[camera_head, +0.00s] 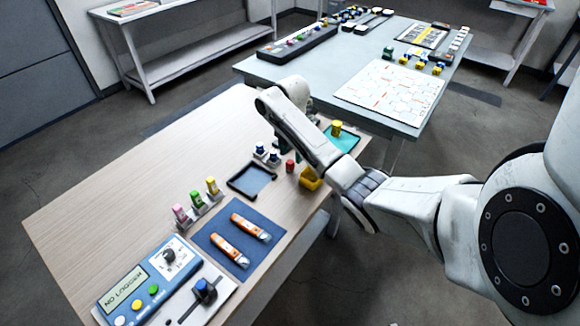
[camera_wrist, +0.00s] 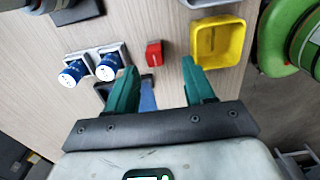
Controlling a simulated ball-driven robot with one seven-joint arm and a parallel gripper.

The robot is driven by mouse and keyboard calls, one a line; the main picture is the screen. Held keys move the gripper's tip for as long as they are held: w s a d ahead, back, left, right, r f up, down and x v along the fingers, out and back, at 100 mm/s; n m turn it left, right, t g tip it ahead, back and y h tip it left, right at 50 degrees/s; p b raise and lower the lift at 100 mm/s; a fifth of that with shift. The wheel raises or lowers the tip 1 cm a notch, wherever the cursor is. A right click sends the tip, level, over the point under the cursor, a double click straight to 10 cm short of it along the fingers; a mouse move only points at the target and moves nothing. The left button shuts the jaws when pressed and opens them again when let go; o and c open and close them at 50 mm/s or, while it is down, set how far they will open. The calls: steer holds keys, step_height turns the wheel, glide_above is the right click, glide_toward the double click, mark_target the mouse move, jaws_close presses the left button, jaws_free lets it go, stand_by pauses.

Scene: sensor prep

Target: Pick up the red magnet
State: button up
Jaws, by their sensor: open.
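The red magnet (camera_head: 290,166) is a small red block standing on the wooden table, between the blue-topped pieces and the yellow bin. In the wrist view the red magnet (camera_wrist: 154,53) lies just beyond the gap between my fingertips, with bare table around it. My gripper (camera_wrist: 159,70) is open and empty, its two dark green fingers spread on either side of the magnet's line. I cannot tell its height above the table. In the head view my arm hides most of the gripper.
A yellow bin (camera_wrist: 230,60) stands right of the magnet, close to the right finger. Two blue-topped pieces (camera_wrist: 108,66) in holders stand to the left. A dark tray (camera_head: 235,184) lies on the table nearby. A teal mat (camera_head: 349,141) bears a yellow cylinder (camera_head: 336,128).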

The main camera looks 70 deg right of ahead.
mark_target(290, 162)
steer(key=shift+w+d+f, duration=0.1)
steer(key=shift+w+f, duration=0.05)
steer(key=shift+f, duration=1.25)
steer(key=shift+w+d+f, duration=0.1)
steer(key=shift+w+f, duration=0.05)
steer(key=shift+f, duration=1.25)
jaws_close()
